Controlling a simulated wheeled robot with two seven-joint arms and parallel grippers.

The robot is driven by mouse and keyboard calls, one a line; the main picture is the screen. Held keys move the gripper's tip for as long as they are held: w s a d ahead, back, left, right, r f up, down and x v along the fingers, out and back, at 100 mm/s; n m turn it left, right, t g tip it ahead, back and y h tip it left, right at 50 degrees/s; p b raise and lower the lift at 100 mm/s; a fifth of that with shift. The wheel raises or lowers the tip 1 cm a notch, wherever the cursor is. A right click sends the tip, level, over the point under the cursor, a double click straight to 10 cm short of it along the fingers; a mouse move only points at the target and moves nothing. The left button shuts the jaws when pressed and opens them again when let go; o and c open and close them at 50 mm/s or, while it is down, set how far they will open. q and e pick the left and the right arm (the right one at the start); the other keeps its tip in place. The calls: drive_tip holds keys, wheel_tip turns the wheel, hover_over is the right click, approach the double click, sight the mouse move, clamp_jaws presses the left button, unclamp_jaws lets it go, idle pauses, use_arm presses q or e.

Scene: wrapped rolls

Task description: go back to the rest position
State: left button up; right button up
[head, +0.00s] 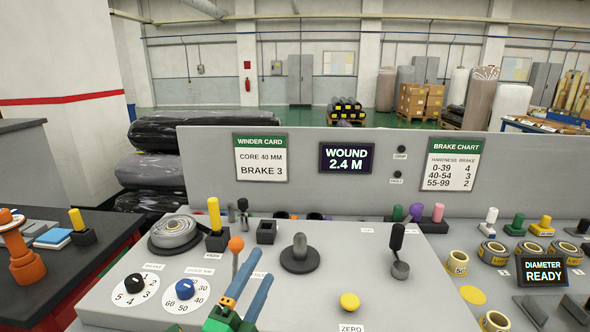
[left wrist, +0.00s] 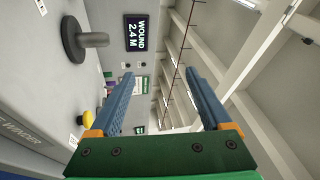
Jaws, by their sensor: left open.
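My left gripper (head: 251,283) has blue fingers and a green body. It shows at the bottom middle of the head view, over the front of the grey sloped console (head: 400,302). The fingers are apart with nothing between them; they also show open and empty in the left wrist view (left wrist: 160,75). An orange-knobbed lever (head: 236,244) stands right by the left finger in the head view; I cannot tell whether they touch. The lever's foot is hidden. My right gripper is in neither view.
The console carries a black dial (head: 134,283), a blue dial (head: 185,289), a grey knob (head: 299,247), a black-tipped lever (head: 398,250) and a yellow button (head: 349,302). Behind it a panel holds the WOUND 2.4 M display (head: 346,158). Tape rolls (head: 457,263) lie at right.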

use_arm(q)
drive_tip(key=s+a+f+n+g+y, duration=0.45)
drive_tip(key=f+n, duration=0.25)
drive_tip(key=f, duration=0.2)
drive_tip(key=s+a+f+n+g+y, duration=0.3)
drive_tip(key=s+a+f+n, duration=0.15)
drive_tip(key=f+n, duration=0.35)
drive_tip(key=s+a+f+n+g, duration=0.1)
drive_tip(key=s+f+n+g, duration=0.1)
drive_tip(key=s+f+g, duration=0.45)
drive_tip(key=s+f+n+g, duration=0.2)
drive_tip(key=s+f, duration=0.2)
drive_tip(key=s, duration=0.6)
wheel_tip(320, 180, down, 16)
drive_tip(key=s+g, duration=0.1)
drive_tip(key=s, duration=0.1)
drive_tip(key=s+a+f+g, duration=0.1)
drive_tip(key=s+a+f, duration=0.1)
drive_tip(key=s+f, duration=0.8)
drive_tip(key=shift+s+a+m, duration=0.3)
drive_tip(key=shift+s+m, duration=0.1)
drive_tip(key=shift+s, duration=0.45)
drive_tip(key=shift+f, duration=0.1)
